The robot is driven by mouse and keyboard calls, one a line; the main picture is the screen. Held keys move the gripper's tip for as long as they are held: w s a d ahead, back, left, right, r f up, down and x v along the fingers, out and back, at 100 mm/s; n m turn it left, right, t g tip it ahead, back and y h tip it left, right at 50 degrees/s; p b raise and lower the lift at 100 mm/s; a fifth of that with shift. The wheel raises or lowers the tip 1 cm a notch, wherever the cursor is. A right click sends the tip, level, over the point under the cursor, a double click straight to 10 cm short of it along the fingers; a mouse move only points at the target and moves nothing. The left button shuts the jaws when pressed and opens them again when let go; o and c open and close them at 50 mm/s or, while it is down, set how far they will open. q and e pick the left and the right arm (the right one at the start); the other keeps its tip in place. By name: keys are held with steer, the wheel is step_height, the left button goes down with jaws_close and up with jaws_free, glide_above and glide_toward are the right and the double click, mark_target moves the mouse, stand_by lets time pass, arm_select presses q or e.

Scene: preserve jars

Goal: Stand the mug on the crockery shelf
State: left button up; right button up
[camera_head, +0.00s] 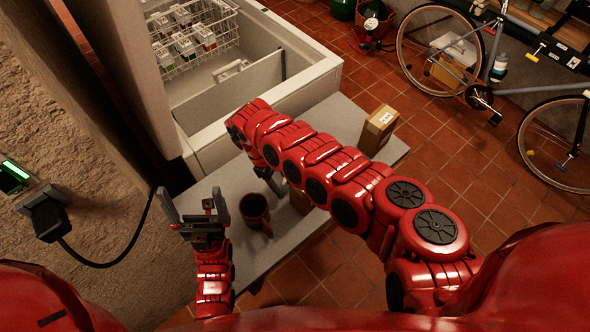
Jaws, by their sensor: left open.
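A brown mug (254,207) stands upright on a grey tabletop (305,238), its handle toward the lower right. My left gripper (195,204) is open and empty, just left of the mug and apart from it. My right arm reaches across the table from the right. Its gripper (272,182) points down just behind and right of the mug, partly hidden by the arm, and I cannot tell its opening. I cannot make out which surface is the crockery shelf.
A tan box (378,130) stands at the table's right end. Another brown box (299,200) is partly hidden under my right arm. An open chest freezer (255,80) with a wire basket (193,42) of cartons is behind. A bicycle (490,75) stands at the right.

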jaws_close()
stand_by(1.3)
